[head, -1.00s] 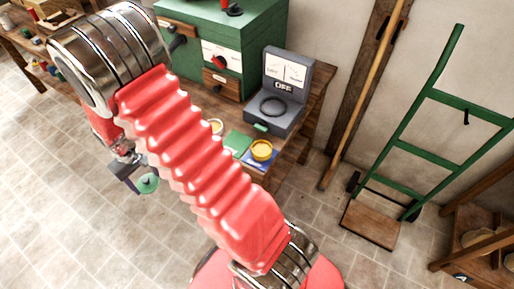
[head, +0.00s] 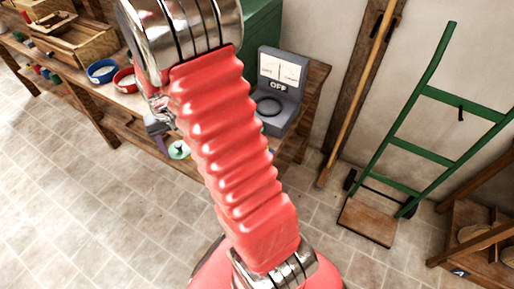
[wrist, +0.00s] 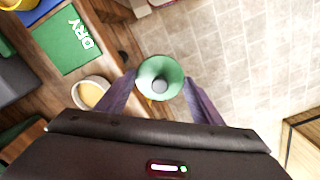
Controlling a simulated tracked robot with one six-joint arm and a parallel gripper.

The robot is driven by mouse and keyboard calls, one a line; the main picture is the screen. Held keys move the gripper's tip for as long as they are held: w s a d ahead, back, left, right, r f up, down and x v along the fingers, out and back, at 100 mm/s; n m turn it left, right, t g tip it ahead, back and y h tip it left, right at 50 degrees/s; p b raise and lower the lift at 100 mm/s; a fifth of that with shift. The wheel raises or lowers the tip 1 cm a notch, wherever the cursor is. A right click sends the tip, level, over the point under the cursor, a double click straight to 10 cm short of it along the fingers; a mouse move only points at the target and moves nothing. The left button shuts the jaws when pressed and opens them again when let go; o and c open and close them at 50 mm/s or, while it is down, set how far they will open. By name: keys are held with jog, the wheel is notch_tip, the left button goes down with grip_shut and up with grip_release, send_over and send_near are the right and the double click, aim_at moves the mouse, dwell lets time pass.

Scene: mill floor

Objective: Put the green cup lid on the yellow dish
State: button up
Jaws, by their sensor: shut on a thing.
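The green cup lid (wrist: 160,77) is round and pale green with a darker centre. My gripper (wrist: 160,88) is shut on it, one finger at each side. In the head view the lid (head: 179,150) shows just left of my red arm, near the bench's front edge. The wrist view shows it over the floor beside the bench edge. The yellow dish (wrist: 12,4) is cut off at the top left corner of the wrist view, on a blue mat, apart from my gripper. In the head view my arm hides the dish.
A green mat marked DRY (wrist: 70,40) and a pale bowl with yellowish contents (wrist: 91,93) lie on the bench between lid and dish. A grey scale (head: 278,88) stands behind. A blue bowl (head: 102,71) and a red bowl (head: 126,80) sit farther left.

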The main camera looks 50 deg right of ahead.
jog(key=s+d+r+m, duration=0.5)
jog(key=s+d, duration=0.3)
jog(key=s, duration=0.2)
jog(key=s+d+r+m, duration=0.4)
jog(key=s+d+r, duration=0.3)
jog(key=s, duration=0.3)
jog(key=shift+s+d+r+m, duration=0.15)
jog(key=shift+s+d+m, duration=0.15)
jog(key=shift+d+m, duration=0.1)
notch_tip(320, 180, down, 6)
jog(key=shift+f, duration=0.2)
jog(key=shift+f, duration=1.85)
jog(key=shift+f, duration=0.6)
